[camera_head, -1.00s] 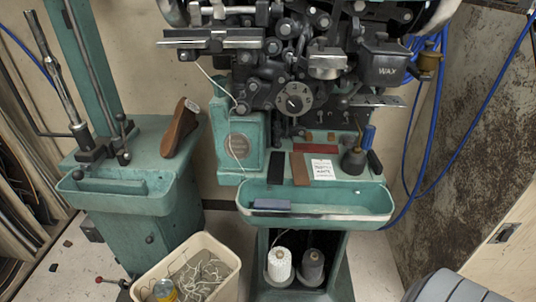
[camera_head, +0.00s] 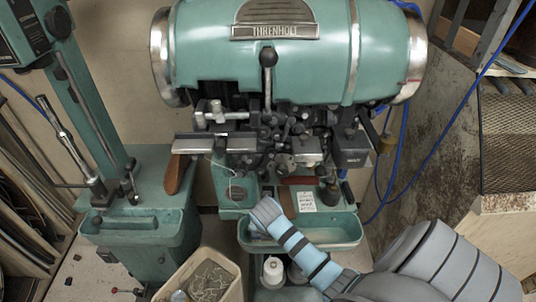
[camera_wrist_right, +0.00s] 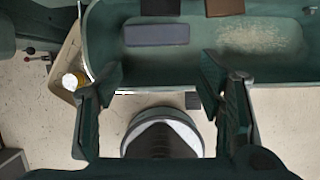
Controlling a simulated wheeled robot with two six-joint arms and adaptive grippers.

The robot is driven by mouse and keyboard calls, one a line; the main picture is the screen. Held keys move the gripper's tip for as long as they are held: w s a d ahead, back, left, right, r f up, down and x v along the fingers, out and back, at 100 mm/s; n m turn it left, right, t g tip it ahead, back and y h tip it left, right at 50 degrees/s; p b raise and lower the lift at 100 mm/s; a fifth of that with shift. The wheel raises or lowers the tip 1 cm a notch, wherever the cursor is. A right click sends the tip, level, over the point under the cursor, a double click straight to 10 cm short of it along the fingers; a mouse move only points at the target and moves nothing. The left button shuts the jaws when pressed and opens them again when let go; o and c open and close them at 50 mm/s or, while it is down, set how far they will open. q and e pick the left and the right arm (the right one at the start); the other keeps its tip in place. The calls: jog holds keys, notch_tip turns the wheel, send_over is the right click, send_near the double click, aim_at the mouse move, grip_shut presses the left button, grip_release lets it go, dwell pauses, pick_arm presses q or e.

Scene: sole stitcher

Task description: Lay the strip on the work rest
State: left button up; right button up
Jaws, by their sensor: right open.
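A brown strip (camera_head: 287,203) and a black strip (camera_head: 267,191) lie on the machine's bed behind the green tray. Their near ends show at the top of the right wrist view, black (camera_wrist_right: 151,7) and brown (camera_wrist_right: 224,7). The frames do not show which is the task's strip. A flat metal plate (camera_head: 212,144), possibly the work rest, sticks out left of the mechanism. My right gripper (camera_wrist_right: 160,75) is open and empty at the tray's front edge. In the head view its arm covers part of the tray, and its fingers cannot be made out. My left gripper is not in view.
The green tray (camera_wrist_right: 270,55) holds a blue-grey block (camera_wrist_right: 156,35) and pale shavings. Beside the strips are a white label card (camera_head: 307,199) and a red piece (camera_head: 299,181). A scrap bin (camera_head: 215,262) stands below left. Thread cones stand below the tray.

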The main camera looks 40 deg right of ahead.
jog(key=w+d, duration=0.2)
jog(key=w, duration=0.1)
jog(key=w+d+b, duration=0.1)
jog(key=w+d, duration=0.2)
jog(key=shift+d+f, duration=0.15)
jog(key=shift+d, duration=0.2)
jog(key=b+x, duration=0.1)
jog(key=x, duration=0.2)
jog(key=shift+a, duration=0.1)
jog(key=shift+s, duration=0.1)
jog(key=c, duration=1.3)
jog(key=shift+c, duration=0.2)
